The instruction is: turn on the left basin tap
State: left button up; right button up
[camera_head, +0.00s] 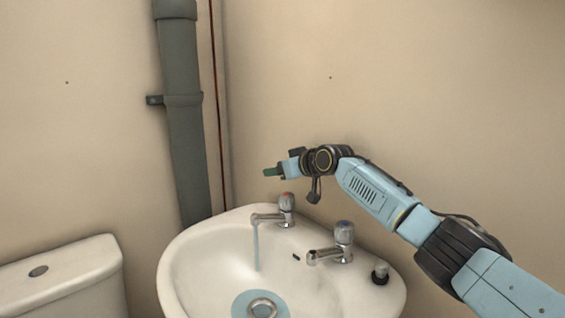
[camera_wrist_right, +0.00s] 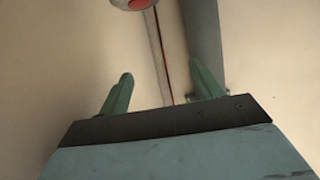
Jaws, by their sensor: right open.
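The left basin tap (camera_head: 287,207) is chrome with a red mark on its head and stands at the back of the white basin (camera_head: 205,250). A stream of water (camera_head: 257,246) falls from its spout into the basin. My right gripper (camera_head: 271,171) is above and slightly left of this tap's head, apart from it. In the right wrist view its two green fingers are spread with nothing between them (camera_wrist_right: 162,84). A rounded, red-marked tap head (camera_wrist_right: 138,4) shows at the top edge there, beyond the fingers. My left gripper is out of view.
The right basin tap (camera_head: 343,238) has a bluish-grey head, with no water seen at its spout. A black-and-chrome plug (camera_head: 380,272) sits on the right rim. A grey waste pipe (camera_head: 183,130) and thin reddish pipe (camera_head: 217,110) run up the wall. A cistern (camera_head: 65,275) is at left.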

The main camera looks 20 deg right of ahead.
aim_at(289, 199)
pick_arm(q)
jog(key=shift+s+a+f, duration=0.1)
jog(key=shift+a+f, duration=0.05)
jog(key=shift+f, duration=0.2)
pick_arm(e)
jog(key=shift+r, duration=0.5)
jog(key=shift+f, duration=0.15)
jog(key=shift+s+f, duration=0.2)
jog(key=shift+f, duration=0.15)
jog(key=s+f+m+h, duration=0.1)
jog(key=f, duration=0.1)
jog(key=s+f+m+h, duration=0.1)
jog(key=s, duration=0.1)
jog(key=s+f+m+h+b, duration=0.1)
jog(key=f+h, duration=0.1)
jog(key=shift+s+d+f, duration=0.25)
jog(key=shift+s+f, duration=0.1)
jog(key=shift+s+f+m+t+h, duration=0.3)
jog(key=shift+s+m+t+h, duration=0.15)
jog(key=shift+s+m, duration=0.3)
jog(key=shift+b+x, duration=1.15)
jog(key=shift+x, duration=1.6)
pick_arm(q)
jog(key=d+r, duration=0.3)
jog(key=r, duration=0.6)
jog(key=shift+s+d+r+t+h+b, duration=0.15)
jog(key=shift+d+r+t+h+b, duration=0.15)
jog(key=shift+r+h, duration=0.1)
pick_arm(e)
jog(key=shift+x, duration=0.95)
